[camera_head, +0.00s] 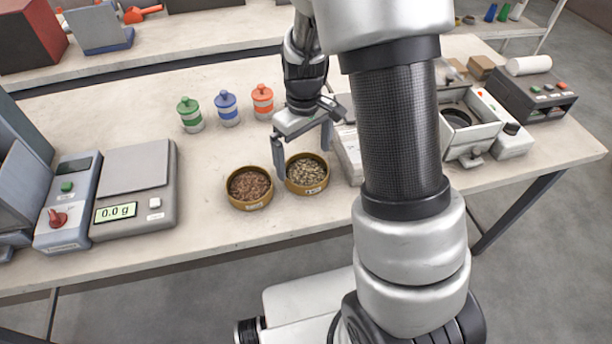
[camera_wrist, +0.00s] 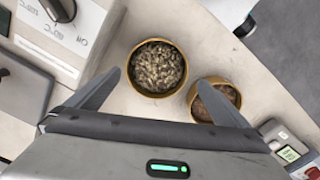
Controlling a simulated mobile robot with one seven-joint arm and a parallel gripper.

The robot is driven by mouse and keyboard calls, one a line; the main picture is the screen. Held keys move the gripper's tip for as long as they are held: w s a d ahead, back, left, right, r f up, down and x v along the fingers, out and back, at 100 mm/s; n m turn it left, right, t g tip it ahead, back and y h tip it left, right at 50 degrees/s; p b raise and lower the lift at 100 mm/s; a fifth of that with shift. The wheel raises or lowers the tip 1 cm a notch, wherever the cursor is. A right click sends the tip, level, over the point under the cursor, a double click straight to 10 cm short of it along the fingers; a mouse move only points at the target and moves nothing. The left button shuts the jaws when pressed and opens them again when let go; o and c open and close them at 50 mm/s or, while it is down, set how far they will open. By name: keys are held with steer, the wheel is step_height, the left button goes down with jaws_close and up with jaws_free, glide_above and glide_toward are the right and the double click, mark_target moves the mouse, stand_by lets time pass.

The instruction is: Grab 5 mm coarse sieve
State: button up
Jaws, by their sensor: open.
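Two round golden-brown sieves stand side by side on the bench. The right sieve (camera_head: 301,189) holds larger pale tan pellets; the left sieve (camera_head: 248,206) holds reddish-brown material that looks finer. Both have small labels on the front wall, too small to read, so I cannot confirm which is 5 mm. My gripper (camera_head: 303,158) is open and empty, pointing down over the right sieve. In the wrist view, my gripper's fingers (camera_wrist: 160,77) are spread with the pale-pellet sieve (camera_wrist: 151,95) between and beyond the tips. The reddish-brown sieve (camera_wrist: 235,82) lies beside it, past the right finger.
A scale (camera_head: 137,205) reading 0.0 g stands at left. Green (camera_head: 190,116), blue (camera_head: 227,110) and orange (camera_head: 262,103) capped bottles stand behind the sieves. A pale box-like device (camera_head: 347,150) stands close right of the pale-pellet sieve. The bench front is clear.

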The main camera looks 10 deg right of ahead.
mark_target(306, 177)
steer(key=shift+w+d+f, duration=0.1)
steer(key=shift+d+f, duration=0.05)
steer(key=shift+f, duration=1.35)
steer(key=shift+d+f, duration=0.15)
steer(key=shift+f, duration=1.3)
